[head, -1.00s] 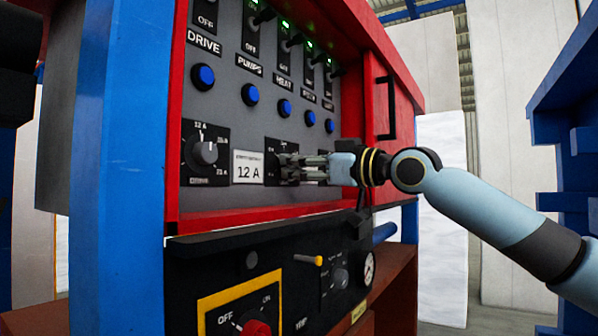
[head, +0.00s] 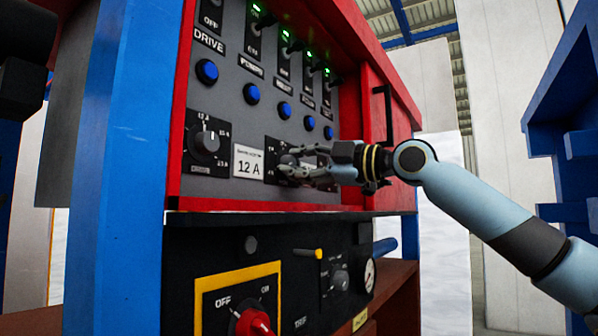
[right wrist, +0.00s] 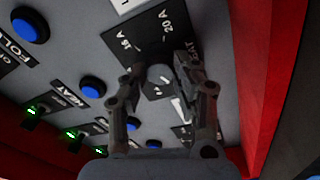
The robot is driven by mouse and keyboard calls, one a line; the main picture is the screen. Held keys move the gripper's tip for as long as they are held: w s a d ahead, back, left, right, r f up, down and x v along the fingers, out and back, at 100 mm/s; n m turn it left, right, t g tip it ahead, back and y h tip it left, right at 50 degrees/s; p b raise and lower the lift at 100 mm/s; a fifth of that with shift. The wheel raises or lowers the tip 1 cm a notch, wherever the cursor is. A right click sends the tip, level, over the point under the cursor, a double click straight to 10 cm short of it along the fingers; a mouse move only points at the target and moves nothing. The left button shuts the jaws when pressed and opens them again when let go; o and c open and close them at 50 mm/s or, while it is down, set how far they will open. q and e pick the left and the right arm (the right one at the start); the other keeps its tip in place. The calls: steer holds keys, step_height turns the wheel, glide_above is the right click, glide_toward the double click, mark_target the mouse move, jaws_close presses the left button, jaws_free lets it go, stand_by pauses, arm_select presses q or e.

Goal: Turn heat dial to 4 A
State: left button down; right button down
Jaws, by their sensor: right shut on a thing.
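The fingers hide part of the plate, and I cannot tell which mark the knob points to.
Another dial (head: 205,142) sits left of the card. Blue buttons (head: 251,93) and lit switches run above. The red cabinet door (head: 385,120) has a black handle. A black panel with a red knob (head: 252,322) is below.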

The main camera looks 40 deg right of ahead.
steer(key=shift+f+n+b, duration=0.2)
steer(key=shift+n+b, duration=0.1)
steer(key=shift+n, duration=0.4)
steer(key=c, duration=1)
jaws_free()
steer(key=shift+r, duration=0.1)
steer(key=shift+r+n, duration=0.15)
steer(key=shift+n, duration=0.15)
